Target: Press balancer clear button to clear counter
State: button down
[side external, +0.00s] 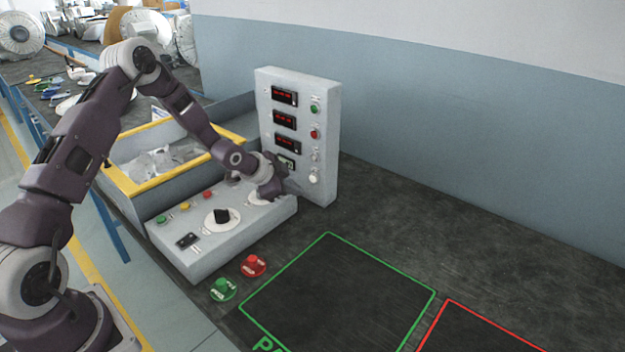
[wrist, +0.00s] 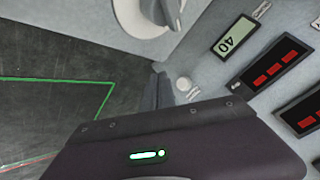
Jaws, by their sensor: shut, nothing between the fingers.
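The upright grey panel (side external: 326,120) carries several red digital displays and a column of buttons. A white round button (side external: 315,177) is lowest in its right column; a white round button also shows beside my fingertips in the wrist view (wrist: 183,85). Labels are too small to read, so I cannot tell for sure which is the balancer clear button. A small greenish counter display (side external: 285,162) sits low on the panel and reads about 40 in the wrist view (wrist: 234,37). My gripper (wrist: 160,88) is shut and empty, close to the panel's lower part; contact with the button cannot be told.
A sloped control box (side external: 240,235) with a dark rotary knob (side external: 222,216) lies below my gripper. Green (side external: 223,289) and red (side external: 253,265) buttons stand in front. A yellow-rimmed bin (side external: 150,185) is behind. The green-outlined area (side external: 340,290) is empty.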

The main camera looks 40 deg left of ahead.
jog(key=shift+w, duration=1.65)
jog(key=shift+w, duration=0.1)
dwell(0.7)
jog(key=shift+w, duration=0.3)
jog(key=shift+w, duration=0.4)
dwell(0.4)
jog(key=shift+s, duration=0.8)
jog(key=s, duration=0.5)
dwell(0.3)
